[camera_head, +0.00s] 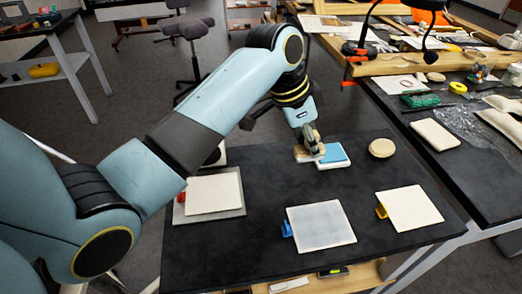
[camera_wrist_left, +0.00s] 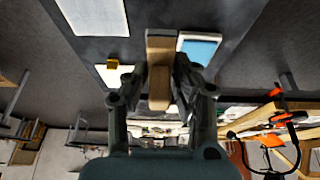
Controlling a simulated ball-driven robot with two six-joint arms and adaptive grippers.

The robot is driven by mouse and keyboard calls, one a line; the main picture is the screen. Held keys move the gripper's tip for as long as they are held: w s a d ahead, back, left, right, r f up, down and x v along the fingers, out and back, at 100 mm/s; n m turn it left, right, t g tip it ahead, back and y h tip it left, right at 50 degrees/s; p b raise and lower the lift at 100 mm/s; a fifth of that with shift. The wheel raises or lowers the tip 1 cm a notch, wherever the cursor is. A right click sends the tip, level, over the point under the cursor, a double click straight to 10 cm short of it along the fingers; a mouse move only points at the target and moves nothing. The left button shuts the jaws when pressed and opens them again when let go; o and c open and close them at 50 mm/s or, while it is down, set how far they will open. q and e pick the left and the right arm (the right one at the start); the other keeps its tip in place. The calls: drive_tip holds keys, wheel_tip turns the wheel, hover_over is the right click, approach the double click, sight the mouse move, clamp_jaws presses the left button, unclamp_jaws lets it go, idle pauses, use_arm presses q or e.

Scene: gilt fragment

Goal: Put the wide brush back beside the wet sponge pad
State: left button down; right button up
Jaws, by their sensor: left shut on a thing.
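My left gripper (camera_head: 311,146) is shut on the wide brush (camera_head: 300,154), a tan, flat brush, over the black table. In the left wrist view the brush (camera_wrist_left: 160,47) lies between the fingers (camera_wrist_left: 162,78), its broad end pointing away from the gripper. The wet sponge pad (camera_head: 334,152) is blue and sits on a white tray just right of the brush. It also shows in the left wrist view (camera_wrist_left: 200,50), close beside the brush. I cannot tell whether the brush touches the table. My right gripper is in neither view.
The black table (camera_head: 260,240) also holds a round tan disc (camera_head: 382,148) right of the sponge. Nearer are a pale panel (camera_head: 321,225) with a blue clip, a cream panel (camera_head: 410,208) with a yellow clip and another panel (camera_head: 212,194) at left. A cluttered bench stands at right.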

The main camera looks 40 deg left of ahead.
use_arm(q)
drive_tip(key=shift+w+d+r+b, duration=0.2)
drive_tip(key=shift+w+d+b, duration=0.1)
drive_tip(key=shift+w, duration=0.25)
drive_tip(key=shift+w+d+r+b, duration=0.2)
drive_tip(key=shift+w+d, duration=0.1)
drive_tip(key=shift+w, duration=0.25)
drive_tip(key=a+f, duration=0.2)
drive_tip(key=a, duration=0.1)
drive_tip(key=a+f+p, duration=0.1)
drive_tip(key=a+f, duration=0.1)
drive_tip(key=a, duration=0.2)
drive_tip(key=a+f, duration=0.2)
drive_tip(key=a, duration=0.1)
drive_tip(key=shift+s+a+p, duration=0.3)
drive_tip(key=shift+s, duration=0.1)
drive_tip(key=shift+a+f, duration=0.15)
drive_tip(key=shift+a, duration=0.1)
drive_tip(key=shift+a+f, duration=0.1)
drive_tip(key=shift+f, duration=0.2)
wheel_tip(320, 180, down, 3)
drive_tip(key=shift+r, duration=0.2)
drive_tip(key=shift+f, duration=0.5)
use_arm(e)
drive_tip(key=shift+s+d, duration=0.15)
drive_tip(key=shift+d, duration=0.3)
use_arm(q)
drive_tip(key=shift+f, duration=0.1)
